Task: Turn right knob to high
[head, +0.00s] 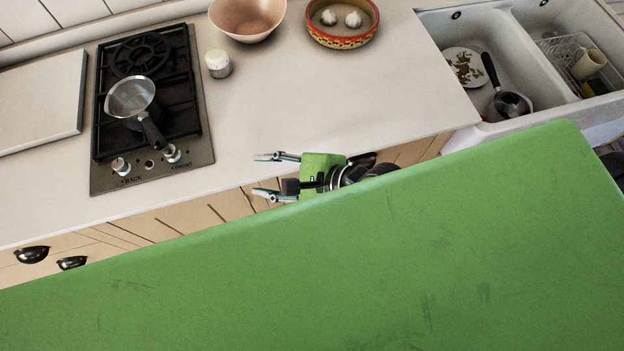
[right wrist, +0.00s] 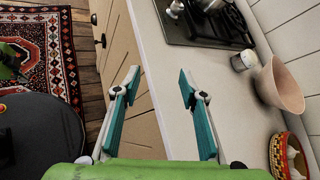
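The black gas hob (head: 150,100) is set in the white counter at the left of the head view. Its front strip has two silver knobs, the left knob (head: 120,166) and the right knob (head: 171,153). The knobs' exact settings are too small to read. My right gripper (head: 262,175) is open and empty in front of the counter's edge, to the right of the hob and apart from the knobs. In the right wrist view its two teal-padded fingers (right wrist: 158,85) are spread, with the hob (right wrist: 215,22) beyond them. My left gripper is in neither view.
A saucepan (head: 132,97) sits on the hob, its handle reaching towards the knobs. A salt shaker (head: 218,64), pink bowl (head: 247,18) and patterned bowl with garlic (head: 342,38) stand to the right. A sink (head: 450,50) is at far right. The counter's front is clear.

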